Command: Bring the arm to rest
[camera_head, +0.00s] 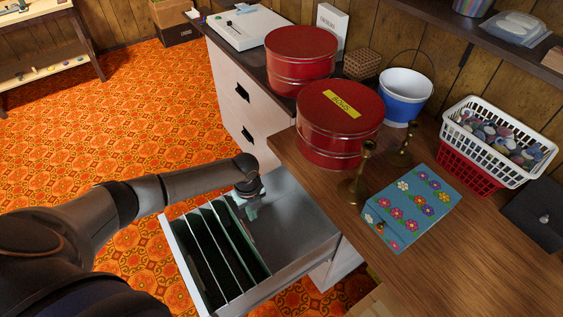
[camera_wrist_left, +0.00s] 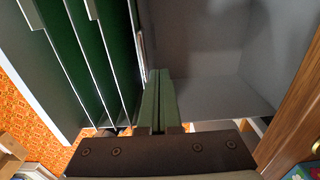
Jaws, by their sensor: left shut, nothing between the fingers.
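My left arm reaches in from the left of the head view. Its gripper (camera_head: 251,205) is over the open file drawer (camera_head: 300,222), beside the hanging green folders (camera_head: 228,246). In the left wrist view the two greenish fingers (camera_wrist_left: 158,95) lie side by side, shut and empty. The folders (camera_wrist_left: 90,50) are to their left and the bare grey drawer floor (camera_wrist_left: 215,100) is to their right. I cannot tell how far the fingertips reach below the drawer's rim. My right gripper is not in view.
The wooden desk (camera_head: 440,270) borders the drawer on the right. Orange patterned carpet (camera_head: 150,120) lies clear to the left.

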